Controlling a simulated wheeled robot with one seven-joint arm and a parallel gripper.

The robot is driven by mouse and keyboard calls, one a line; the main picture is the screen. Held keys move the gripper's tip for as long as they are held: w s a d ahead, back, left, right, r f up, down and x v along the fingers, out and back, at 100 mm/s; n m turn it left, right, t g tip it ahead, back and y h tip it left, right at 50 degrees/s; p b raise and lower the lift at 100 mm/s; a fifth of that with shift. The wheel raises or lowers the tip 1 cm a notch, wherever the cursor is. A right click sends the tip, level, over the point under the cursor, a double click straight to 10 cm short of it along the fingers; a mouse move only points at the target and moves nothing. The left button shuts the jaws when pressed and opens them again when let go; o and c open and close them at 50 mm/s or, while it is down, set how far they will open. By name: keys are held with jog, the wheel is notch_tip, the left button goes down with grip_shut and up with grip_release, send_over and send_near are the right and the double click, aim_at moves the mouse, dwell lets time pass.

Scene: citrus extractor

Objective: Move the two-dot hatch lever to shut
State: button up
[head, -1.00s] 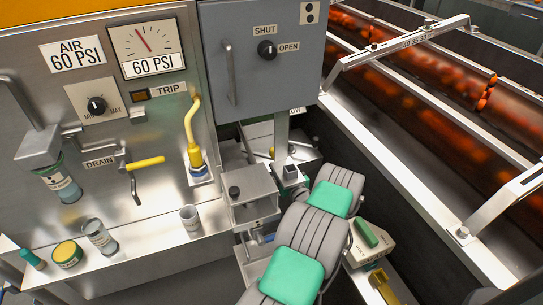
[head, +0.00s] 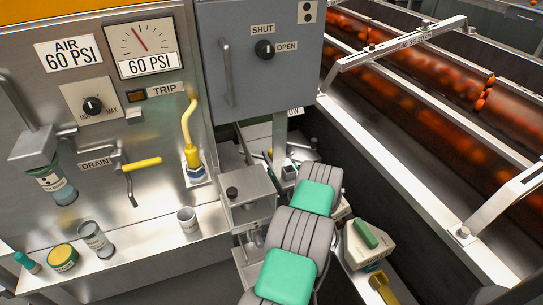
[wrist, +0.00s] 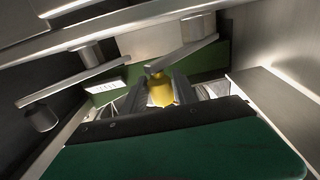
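A two-dot plate (head: 307,12) is at the top right of a grey box. Below it, the box has a black knob (head: 264,49) between the words SHUT and OPEN; its exact pointing is too small to tell. In the wrist view a metal lever (wrist: 185,54) ends in a yellow knob (wrist: 161,90). A second lever (wrist: 75,83) beside it ends in a dark knob (wrist: 41,118). My gripper (wrist: 161,97) has its fingers on either side of the yellow knob; contact is unclear. In the head view my arm reaches under the box and the fingertips are hidden.
The grey box (head: 230,95) with its handle overhangs my wrist. A yellow-handled drain valve (head: 141,164), a yellow hose (head: 188,125) and a small metal box (head: 250,210) stand left. Cups and jars line the ledge. A conveyor with oranges (head: 400,90) runs right.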

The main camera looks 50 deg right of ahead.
grip_shut()
dwell(1.0)
